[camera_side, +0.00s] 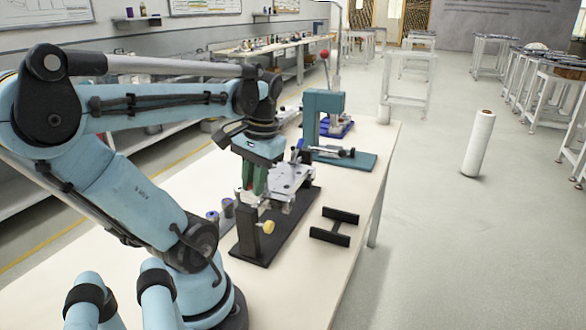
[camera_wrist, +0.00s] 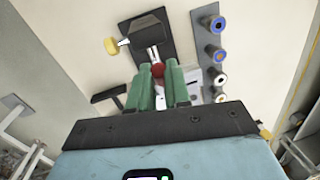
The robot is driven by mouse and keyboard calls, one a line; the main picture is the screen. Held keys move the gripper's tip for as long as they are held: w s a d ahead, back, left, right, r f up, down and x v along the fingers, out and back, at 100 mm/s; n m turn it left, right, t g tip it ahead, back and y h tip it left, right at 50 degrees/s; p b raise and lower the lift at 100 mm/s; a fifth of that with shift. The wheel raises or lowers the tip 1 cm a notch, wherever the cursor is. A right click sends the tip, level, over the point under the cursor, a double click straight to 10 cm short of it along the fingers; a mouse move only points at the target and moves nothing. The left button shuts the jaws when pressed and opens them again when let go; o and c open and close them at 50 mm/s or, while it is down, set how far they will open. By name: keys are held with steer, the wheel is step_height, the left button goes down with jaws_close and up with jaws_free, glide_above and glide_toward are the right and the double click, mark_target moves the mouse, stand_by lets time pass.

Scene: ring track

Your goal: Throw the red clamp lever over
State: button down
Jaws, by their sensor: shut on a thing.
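The red tip of the clamp lever (camera_wrist: 158,70) shows between the green fingertips of my gripper (camera_wrist: 159,82) in the wrist view. My gripper is shut on it. In the side view my gripper (camera_side: 254,188) points down over the black fixture base (camera_side: 247,246), beside the silver clamp parts (camera_side: 291,176). The red lever tip is hidden there behind the fingers and fixture. The black fixture base (camera_wrist: 149,24) also shows ahead of the fingers in the wrist view, and the rest of the lever is mostly hidden by the fingers.
A yellow knob (camera_side: 268,227) sits on the fixture's near side. A black H-shaped piece (camera_side: 334,227) lies to its right. Small blue-ended cylinders (camera_side: 227,208) stand to its left. The table's right front is clear.

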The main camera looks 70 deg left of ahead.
steer(key=shift+w+a+r+g+h, duration=0.25)
steer(key=shift+a+g+h, duration=0.05)
steer(key=shift+g+h, duration=0.35)
steer(key=shift+w+a+r+g+h, duration=0.25)
steer(key=shift+g+h, duration=0.3)
steer(key=shift+g, duration=0.1)
steer(key=c, duration=1.1)
jaws_free()
steer(key=v, duration=1.2)
steer(key=shift+a, duration=0.1)
